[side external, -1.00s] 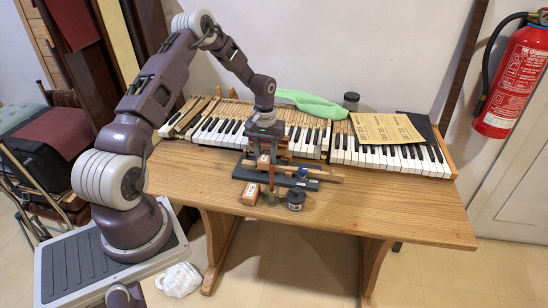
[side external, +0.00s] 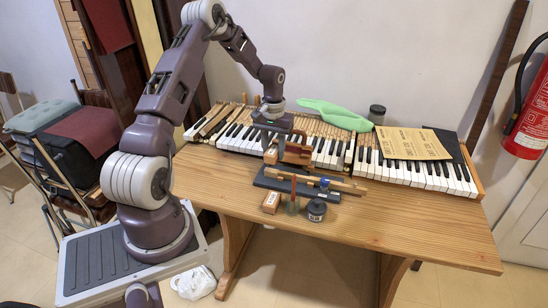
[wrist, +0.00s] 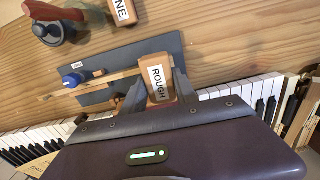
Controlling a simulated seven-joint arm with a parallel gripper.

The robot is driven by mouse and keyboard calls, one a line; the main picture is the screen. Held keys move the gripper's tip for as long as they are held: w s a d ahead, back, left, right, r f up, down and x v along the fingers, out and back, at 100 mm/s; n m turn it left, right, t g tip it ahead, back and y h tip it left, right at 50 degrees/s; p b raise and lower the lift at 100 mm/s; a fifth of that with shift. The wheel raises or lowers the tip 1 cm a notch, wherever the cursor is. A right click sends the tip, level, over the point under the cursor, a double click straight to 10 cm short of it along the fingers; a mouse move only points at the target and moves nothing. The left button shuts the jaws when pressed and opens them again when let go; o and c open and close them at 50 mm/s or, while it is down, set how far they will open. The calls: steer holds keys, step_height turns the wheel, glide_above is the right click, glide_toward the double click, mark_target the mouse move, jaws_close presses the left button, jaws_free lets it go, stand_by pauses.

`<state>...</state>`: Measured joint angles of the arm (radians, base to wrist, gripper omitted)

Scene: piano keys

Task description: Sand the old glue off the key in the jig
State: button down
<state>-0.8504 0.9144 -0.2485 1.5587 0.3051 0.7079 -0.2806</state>
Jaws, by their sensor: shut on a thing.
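My gripper (side external: 284,152) is shut on the sanding block marked ROUGH (wrist: 157,78). In the wrist view the block sits between the two fingers, its label facing the camera, over the near edge of the dark jig board (wrist: 112,62). The wooden key (wrist: 100,77) lies along the jig, beside a blue knob (wrist: 72,80). In the side view the jig (side external: 265,182) stands on the table in front of the keyboard, and the gripper holds the block above and behind it. The key's glue cannot be made out.
A second block (side external: 271,202), its label ending in "NE", stands in front of the jig. Beside it are a brush (side external: 293,188) and a dark jar (side external: 316,210). The piano keyboard (side external: 400,172) lies behind, with a paper sheet (side external: 412,143). The table's right front is clear.

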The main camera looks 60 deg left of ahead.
mark_target(273, 170)
steer(key=shift+r, duration=1.7)
steer(key=shift+f, duration=0.15)
steer(key=shift+f, duration=3.9)
steer(key=shift+w+d+r, duration=0.15)
steer(key=shift+w+d, duration=0.15)
steer(key=shift+w+d+f, duration=0.2)
steer(key=shift+w+d, duration=0.85)
steer(key=shift+d, duration=0.05)
steer(key=shift+s+a, duration=1.4)
steer(key=shift+r, duration=4.05)
